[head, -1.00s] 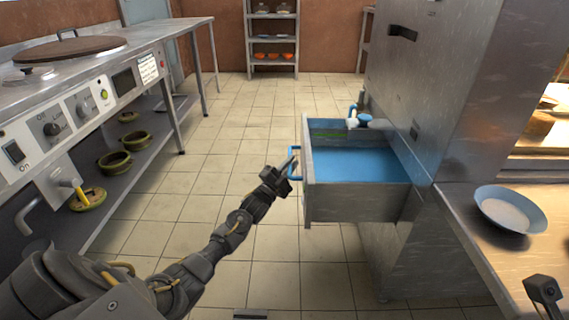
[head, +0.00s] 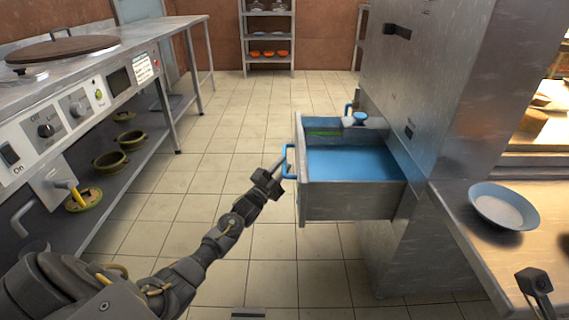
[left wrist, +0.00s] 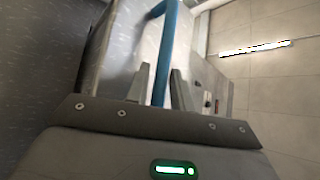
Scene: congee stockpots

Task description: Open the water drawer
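The water drawer (head: 345,207) is a steel box with a blue interior. It is pulled out from the steel cabinet on the right, with blue water or a blue lining inside. Its blue handle (head: 286,160) is on the left-facing front, and also shows in the left wrist view (left wrist: 166,45). My left gripper (head: 280,166) is at this handle. In the left wrist view its fingers (left wrist: 161,85) stand apart with the handle showing between and beyond them; I see no clear grip. My right gripper (head: 535,283) shows at the lower right; its fingers cannot be made out.
A blue tap (head: 355,117) stands at the drawer's back edge. A counter with a blue-rimmed bowl (head: 503,206) is at the right. A stove (head: 70,90) with knobs and a lower shelf of pots runs along the left. The tiled floor between them is clear.

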